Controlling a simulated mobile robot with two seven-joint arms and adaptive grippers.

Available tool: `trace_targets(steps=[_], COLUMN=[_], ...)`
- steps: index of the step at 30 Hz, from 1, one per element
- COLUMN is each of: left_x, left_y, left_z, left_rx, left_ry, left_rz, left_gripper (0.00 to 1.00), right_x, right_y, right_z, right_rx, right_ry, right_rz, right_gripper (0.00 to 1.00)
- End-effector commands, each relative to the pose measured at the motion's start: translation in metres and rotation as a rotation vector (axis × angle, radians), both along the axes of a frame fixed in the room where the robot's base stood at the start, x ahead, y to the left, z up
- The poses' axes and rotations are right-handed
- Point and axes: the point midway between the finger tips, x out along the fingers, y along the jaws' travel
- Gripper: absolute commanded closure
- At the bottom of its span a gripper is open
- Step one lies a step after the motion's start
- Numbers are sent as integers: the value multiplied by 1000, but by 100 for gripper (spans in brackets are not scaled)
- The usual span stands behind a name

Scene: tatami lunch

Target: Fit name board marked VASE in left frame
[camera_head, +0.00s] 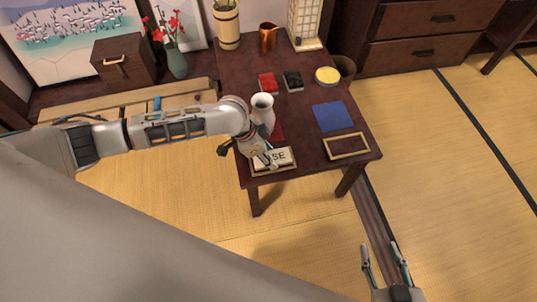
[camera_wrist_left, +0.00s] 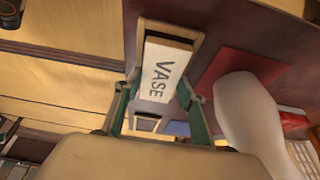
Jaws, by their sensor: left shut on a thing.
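The pale name board marked VASE (camera_head: 283,156) is at the left front of the dark table, over the left wooden frame (camera_head: 271,172). In the left wrist view the board (camera_wrist_left: 162,75) lies between the frame's side rails, with a dark strip of the frame's inside bare beyond its far end. I cannot tell whether it lies flat on the bottom. My left gripper (camera_head: 267,160) is shut on the board; its fingers (camera_wrist_left: 157,98) flank the board in the wrist view. My right gripper (camera_head: 380,248) is open and empty, in front of the table.
A white vase (camera_head: 262,109) stands on a red mat (camera_head: 278,132) close behind my left gripper. An empty wooden frame (camera_head: 346,146) and a blue mat (camera_head: 329,116) lie to the right. Red and black boxes (camera_head: 268,83) and a yellow-topped tin (camera_head: 327,76) are further back.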

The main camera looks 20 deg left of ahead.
Motion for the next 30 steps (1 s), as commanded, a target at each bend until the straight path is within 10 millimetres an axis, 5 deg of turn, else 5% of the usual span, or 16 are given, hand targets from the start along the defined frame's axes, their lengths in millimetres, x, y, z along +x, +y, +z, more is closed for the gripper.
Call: trace_targets(steps=[30], left_x=[0], left_y=[0], left_z=[-7], left_rx=[0], left_ry=[0], left_rz=[1], left_gripper=[82], right_x=[3], right_y=[0], right_z=[5], right_rx=[0], right_ry=[-9], right_rz=[0], right_gripper=[60])
